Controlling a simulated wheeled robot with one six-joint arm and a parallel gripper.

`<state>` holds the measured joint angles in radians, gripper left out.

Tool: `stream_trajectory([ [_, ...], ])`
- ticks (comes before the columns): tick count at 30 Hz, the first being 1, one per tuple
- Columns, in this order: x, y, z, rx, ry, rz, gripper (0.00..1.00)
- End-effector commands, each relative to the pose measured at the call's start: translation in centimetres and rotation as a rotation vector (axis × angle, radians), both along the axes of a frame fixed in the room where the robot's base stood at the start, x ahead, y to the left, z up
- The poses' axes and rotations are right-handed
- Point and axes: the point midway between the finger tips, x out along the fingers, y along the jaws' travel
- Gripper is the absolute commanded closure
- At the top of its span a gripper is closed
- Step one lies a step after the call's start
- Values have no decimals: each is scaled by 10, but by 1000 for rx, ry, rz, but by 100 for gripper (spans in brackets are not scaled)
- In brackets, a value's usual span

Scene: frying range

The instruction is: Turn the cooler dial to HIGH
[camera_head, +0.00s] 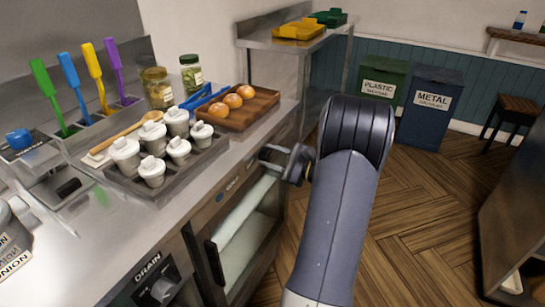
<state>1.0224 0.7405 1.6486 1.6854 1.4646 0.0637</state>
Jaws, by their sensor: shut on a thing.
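The cooler (243,243) is built in under the counter, with a light interior showing behind its dark frame. A dark panel with a small label (231,184) runs above it. My gripper (272,158) reaches from the right to the right end of this panel, just below the counter edge. It is shut on the cooler dial, which the jaws largely hide. The dial's pointer and its HIGH mark cannot be read from here.
The counter holds a tray of white-lidded pots (163,183) and a wooden tray (262,112) with round buns, both near my gripper. A DRAIN knob (162,290) is at lower left. Plastic (381,91) and metal (431,107) bins stand behind.

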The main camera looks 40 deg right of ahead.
Motion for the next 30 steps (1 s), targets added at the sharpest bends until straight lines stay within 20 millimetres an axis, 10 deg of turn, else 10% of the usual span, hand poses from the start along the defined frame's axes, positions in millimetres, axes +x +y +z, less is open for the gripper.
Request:
stream_trajectory([
  [9,0,0,-1,0,2,0,41],
  [18,-4,-2,0,0,1,-2,41],
  [30,-70,-30,0,0,1,-5,41],
])
